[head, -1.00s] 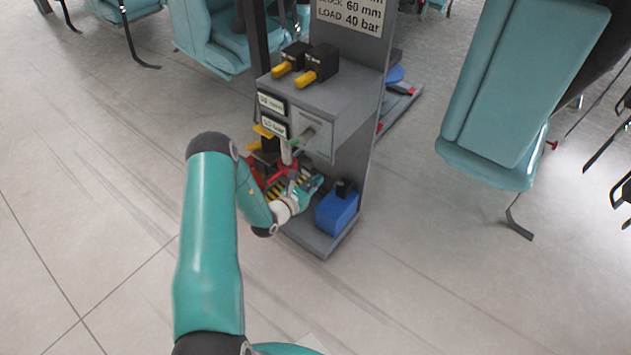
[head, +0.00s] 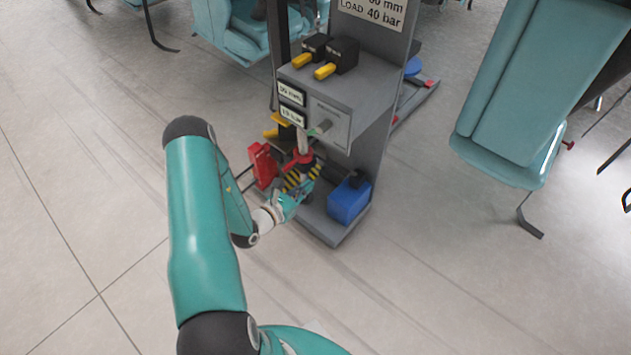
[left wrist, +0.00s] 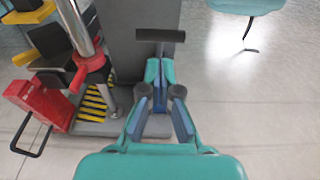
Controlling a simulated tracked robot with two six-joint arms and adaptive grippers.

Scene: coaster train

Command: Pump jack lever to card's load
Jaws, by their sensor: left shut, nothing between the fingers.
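The jack is a red body (head: 262,165) with a pale upright post (head: 302,143) on the base of a grey stand. It also shows at the left of the left wrist view (left wrist: 40,100). The card (head: 372,12) at the top reads LOAD 40 bar; its upper line is cut off. My left gripper (head: 298,193) is low in front of the jack, shut and empty. In the left wrist view, a dark crossbar (left wrist: 160,35) is just beyond its fingertips (left wrist: 159,72); I cannot tell for sure whether it is the jack lever. My right gripper is out of view.
Two small readouts, the upper (head: 291,93) and the lower (head: 291,116), are hard to read. Two yellow-handled valves (head: 325,70) sit on the box above. A blue box (head: 349,201) stands right of my gripper. Teal seats (head: 520,90) stand right and behind; the left floor is clear.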

